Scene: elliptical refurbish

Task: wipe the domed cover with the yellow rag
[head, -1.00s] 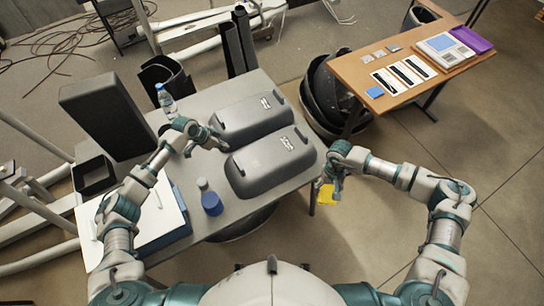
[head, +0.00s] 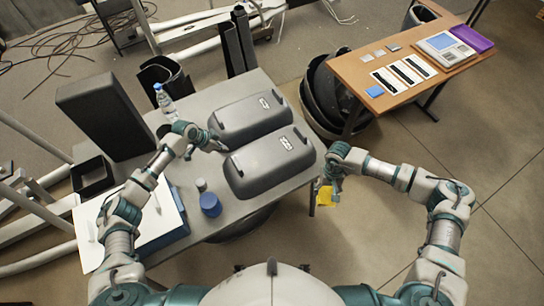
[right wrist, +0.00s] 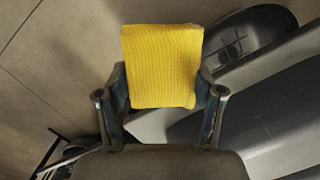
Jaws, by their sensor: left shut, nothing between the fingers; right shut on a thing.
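Two grey domed covers lie side by side on the grey table, a nearer one (head: 262,168) and a farther one (head: 240,118); which one is meant I cannot tell. My right gripper (head: 330,188) is shut on the yellow rag (head: 325,197), just off the table's right edge, beside the nearer cover and apart from it. In the right wrist view the ribbed yellow rag (right wrist: 163,68) sits between the fingers of the right gripper (right wrist: 163,95). My left gripper (head: 218,145) is shut and empty, near the left ends of the covers.
The grey table (head: 250,205) also holds a clear bottle (head: 165,102), a blue-based container (head: 210,203) and a white board (head: 155,215). A tall dark box (head: 105,115) stands at left. A wooden table (head: 440,85) stands at upper right, with dark round shells (head: 325,95) beside it.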

